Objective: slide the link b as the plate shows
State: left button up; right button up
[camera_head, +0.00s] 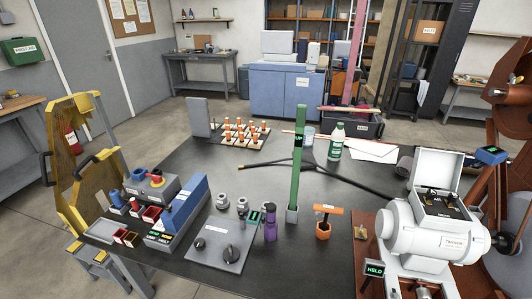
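A white machine (408,232) stands at the right end of the dark table. On top of it is a box with its lid (438,171) raised. Inside the box is a black panel (437,207) with small pale labels and small metal parts. The labels are too small to read for sure, so I cannot tell which part is link b or how it sits. No plate with a readable drawing of the link can be made out. Neither of my grippers can be made out in the head view.
A display reading HELD (374,269) stands at the machine's front left. A green post (299,165), an orange-handled tool (325,218), a purple bottle (270,224) and a grey box with black knobs (219,245) stand left of the machine. A dark cable (340,178) lies behind.

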aim_at(453, 197)
jog(key=z, duration=1.6)
